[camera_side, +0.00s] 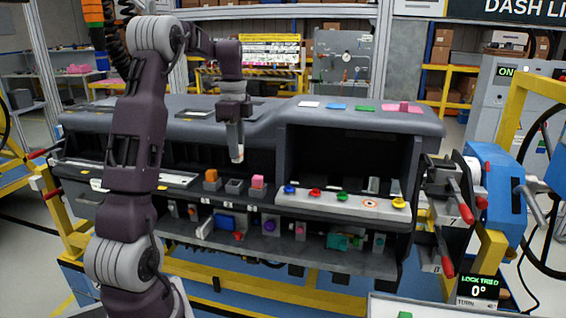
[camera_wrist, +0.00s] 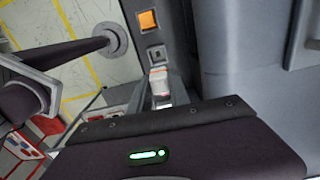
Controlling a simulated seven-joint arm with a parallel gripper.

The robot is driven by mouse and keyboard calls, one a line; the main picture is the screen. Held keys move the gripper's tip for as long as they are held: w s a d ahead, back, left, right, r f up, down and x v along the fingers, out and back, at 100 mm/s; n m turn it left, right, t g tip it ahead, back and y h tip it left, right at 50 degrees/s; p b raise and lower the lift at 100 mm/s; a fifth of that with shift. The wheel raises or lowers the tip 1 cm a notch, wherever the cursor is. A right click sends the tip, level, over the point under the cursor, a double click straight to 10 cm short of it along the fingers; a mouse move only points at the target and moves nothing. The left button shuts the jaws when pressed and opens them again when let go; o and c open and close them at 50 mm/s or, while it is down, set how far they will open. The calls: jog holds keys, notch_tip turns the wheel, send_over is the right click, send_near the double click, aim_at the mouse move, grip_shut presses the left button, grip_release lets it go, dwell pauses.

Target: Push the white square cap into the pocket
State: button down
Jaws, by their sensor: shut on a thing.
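My gripper (camera_side: 237,154) points down in front of the dashboard's middle and is shut on a small whitish piece, which looks like the white square cap (camera_wrist: 158,71). The fingers hide most of it in the side view. In the wrist view my gripper (camera_wrist: 161,92) shows at the near edge of the row of holders. A grey square pocket (camera_side: 234,186) stands below my gripper, between an orange block (camera_side: 211,178) and a pink block (camera_side: 258,182). The pocket looks empty and also shows in the wrist view (camera_wrist: 156,53). The held piece is above it, apart from it.
White, blue, green and pink flat patches lie on the dashboard top (camera_side: 270,108); a pink piece (camera_side: 403,107) stands on the last. Several coloured knobs (camera_side: 315,194) stand on the ledge to the right. The dashboard overhang is close behind my gripper.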

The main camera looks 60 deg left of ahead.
jog(key=shift+s+a+r, duration=0.1)
jog(key=shift+s+a, duration=0.45)
jog(key=shift+s, duration=0.05)
jog(key=shift+f, duration=2.95)
jog(key=shift+f, duration=1.3)
jog(key=c, duration=1.1)
grip_release()
jog(key=shift+c, duration=0.2)
